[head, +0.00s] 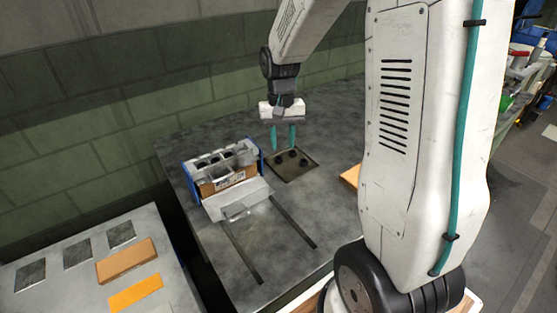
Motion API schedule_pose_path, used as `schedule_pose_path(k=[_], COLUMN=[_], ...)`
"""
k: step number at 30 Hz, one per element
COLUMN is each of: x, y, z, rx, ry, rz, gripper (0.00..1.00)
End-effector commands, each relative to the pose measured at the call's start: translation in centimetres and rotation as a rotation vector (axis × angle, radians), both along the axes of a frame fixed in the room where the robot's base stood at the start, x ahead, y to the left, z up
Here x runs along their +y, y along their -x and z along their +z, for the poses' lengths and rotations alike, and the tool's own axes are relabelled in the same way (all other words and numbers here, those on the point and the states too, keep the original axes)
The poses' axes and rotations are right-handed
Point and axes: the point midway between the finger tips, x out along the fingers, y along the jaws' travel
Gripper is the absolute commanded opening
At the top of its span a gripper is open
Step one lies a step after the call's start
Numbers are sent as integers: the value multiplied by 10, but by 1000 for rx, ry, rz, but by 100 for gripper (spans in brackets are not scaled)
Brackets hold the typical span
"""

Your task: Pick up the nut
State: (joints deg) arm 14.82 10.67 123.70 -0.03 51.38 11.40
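My gripper (283,147) hangs with its two teal fingers pointing down. The fingers are apart, with nothing visible between them. It is over or near a dark square plate (292,178) on the grey table. Several small dark round spots (292,153) show on the plate; I cannot tell whether they are nuts or holes. No nut can be made out for certain. The height of the fingertips above the plate is hard to judge.
A grey block fixture (237,195) with blue side plates and two dark rails (292,222) stands left of the plate. A lower table (60,235) at the left bears orange and dark pads. A brick wall (140,110) is behind. An orange piece (350,176) is partly hidden by my arm.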

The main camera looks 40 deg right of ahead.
Motion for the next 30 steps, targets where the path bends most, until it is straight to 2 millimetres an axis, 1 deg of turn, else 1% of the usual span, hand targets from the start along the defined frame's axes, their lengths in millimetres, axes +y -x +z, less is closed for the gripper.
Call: schedule_pose_path(k=[1, 2, 3, 4, 14, 18, 21, 24, 30], x=[-4, -6, -8, -8, -8, -8, -8, -8, -8], y=[-15, -24, -31, -32, -31, -30, -30, -30, -30], z=[-2, 2, 4, 3, -34, -56, -68, -73, -73], rx=[-30, -58, -86, -93, -94, -94, -95, -95, -97], ry=[9, 18, 25, 27, 28, 28, 28, 29, 28], rz=[-19, -34, -47, -57, -67, -67, -67, -67, -66], gripper=[33, 33, 33, 33, 33, 33, 33, 33, 33])
